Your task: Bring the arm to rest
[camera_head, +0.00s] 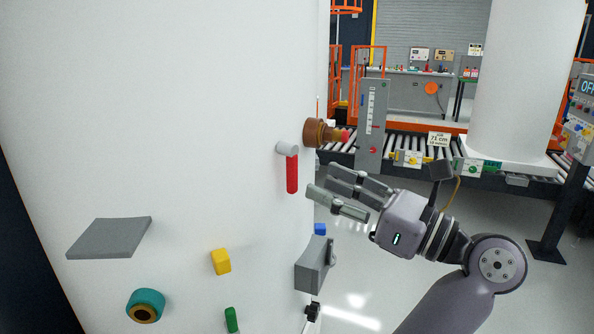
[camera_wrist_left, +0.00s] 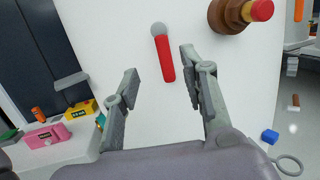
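My left gripper (camera_head: 322,183) is in the head view, its arm coming up from the lower right. Its fingers point left toward a large white tank wall (camera_head: 200,90). In the left wrist view the fingers (camera_wrist_left: 160,62) stand wide apart with nothing between them. A red lever handle (camera_head: 292,174) with a grey round pivot (camera_head: 287,148) hangs down on the wall. It also shows in the left wrist view (camera_wrist_left: 166,60), beyond the fingertips. In the head view a gap shows between fingers and handle. My right gripper is not in view.
A brown fitting with a red end (camera_head: 320,133) juts from the wall. A grey shelf plate (camera_head: 110,238), a teal ring (camera_head: 146,306), a yellow block (camera_head: 221,261) and a grey bracket (camera_head: 314,264) are lower down. A roller conveyor (camera_head: 400,158) is behind. Open floor lies right of the tank.

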